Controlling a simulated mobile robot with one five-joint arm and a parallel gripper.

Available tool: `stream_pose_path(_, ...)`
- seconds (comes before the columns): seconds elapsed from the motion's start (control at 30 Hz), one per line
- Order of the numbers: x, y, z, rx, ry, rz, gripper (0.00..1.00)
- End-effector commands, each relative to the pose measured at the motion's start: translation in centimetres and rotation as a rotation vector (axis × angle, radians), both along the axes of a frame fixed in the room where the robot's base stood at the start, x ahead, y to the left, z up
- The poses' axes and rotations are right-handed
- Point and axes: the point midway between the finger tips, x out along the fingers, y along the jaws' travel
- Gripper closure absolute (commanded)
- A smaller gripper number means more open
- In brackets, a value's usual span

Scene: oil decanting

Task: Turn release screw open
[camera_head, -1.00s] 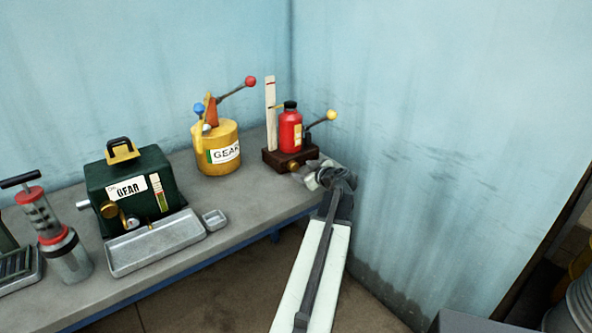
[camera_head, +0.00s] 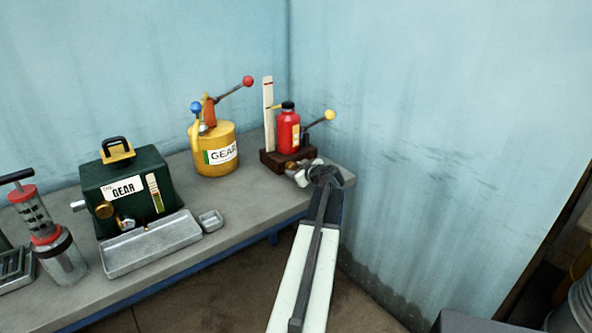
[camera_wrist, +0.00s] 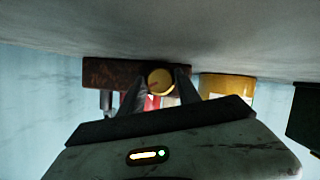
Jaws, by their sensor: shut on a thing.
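The red bottle jack (camera_head: 288,132) stands on a dark reddish-brown base (camera_head: 270,158) at the bench's right end, with a black cap and a yellow-balled lever. My gripper (camera_head: 302,172) is at the front of this base in the head view. In the wrist view, which is upside down, my gripper's two dark fingers (camera_wrist: 160,90) are shut on the round brass release screw (camera_wrist: 160,80), one on each side. The screw's face shows between the fingertips, in front of the base (camera_wrist: 110,73).
A yellow GEAR can (camera_head: 213,152) with a lever stands left of the jack. A green GEAR box (camera_head: 125,195), a grey tray (camera_head: 150,245), a small dish (camera_head: 210,221) and a pump (camera_head: 48,235) are farther left. The wall is close on the right.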

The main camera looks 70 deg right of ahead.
Motion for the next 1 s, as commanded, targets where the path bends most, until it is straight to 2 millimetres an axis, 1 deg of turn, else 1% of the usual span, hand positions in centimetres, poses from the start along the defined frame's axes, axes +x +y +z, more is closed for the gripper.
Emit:
stream_pose_path(0.27,-0.30,-0.25,0.06,0.107,-0.069,-0.005,1.00)
stream_pose_path(0.7,-0.54,-0.40,-0.13,0.386,-0.246,-0.005,1.00)
stream_pose_path(1.0,-0.60,-0.38,-0.15,0.505,-0.321,-0.005,1.00)
